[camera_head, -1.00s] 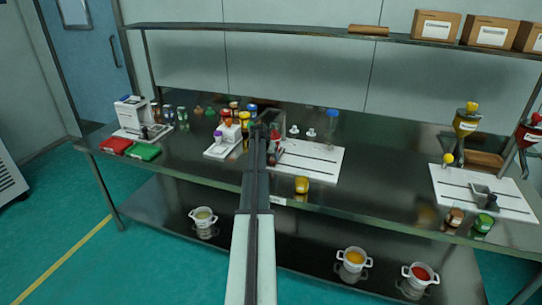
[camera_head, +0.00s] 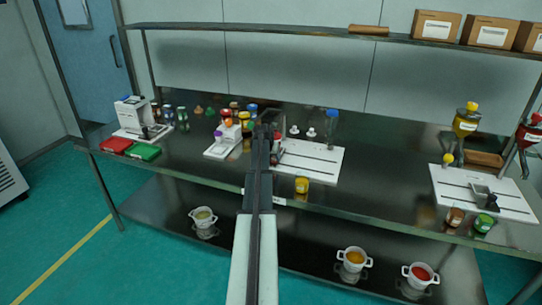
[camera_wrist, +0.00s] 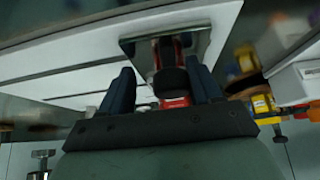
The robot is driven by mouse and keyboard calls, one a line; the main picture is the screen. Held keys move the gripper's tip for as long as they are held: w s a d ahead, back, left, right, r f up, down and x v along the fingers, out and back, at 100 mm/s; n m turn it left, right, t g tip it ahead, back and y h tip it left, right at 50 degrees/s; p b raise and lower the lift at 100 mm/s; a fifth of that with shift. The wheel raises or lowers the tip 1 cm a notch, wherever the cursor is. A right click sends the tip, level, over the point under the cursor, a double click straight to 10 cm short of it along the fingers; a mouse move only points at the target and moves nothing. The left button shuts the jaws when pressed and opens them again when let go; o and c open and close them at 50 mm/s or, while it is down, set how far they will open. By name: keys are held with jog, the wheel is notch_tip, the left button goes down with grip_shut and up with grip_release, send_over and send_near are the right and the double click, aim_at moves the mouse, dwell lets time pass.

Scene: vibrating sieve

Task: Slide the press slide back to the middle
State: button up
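A white base plate (camera_head: 318,160) with dark slots lies on the bench, right of my arm. At its left end is the slide, a grey metal block with a dark knob and red part; my arm partly covers it in the head view. In the wrist view I see its shiny metal block (camera_wrist: 135,46), the dark round knob (camera_wrist: 172,82) and red below it. My gripper (camera_wrist: 162,84) has its two dark fingers apart, one on each side of the knob. A gap shows on the left side; contact on the right side I cannot tell.
A small white stand with bottles (camera_head: 220,147) is just left of my arm. A yellow jar (camera_head: 302,185) stands at the plate's front edge. A clear blue-topped container (camera_head: 332,122) stands behind the plate. Another white slotted plate (camera_head: 470,190) lies far right, with free bench between.

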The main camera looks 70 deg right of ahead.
jog(key=shift+s, duration=5.9)
jog(key=o, duration=0.8)
jog(key=shift+c, duration=0.2)
jog(key=v, duration=0.9)
jog(key=shift+w, duration=0.1)
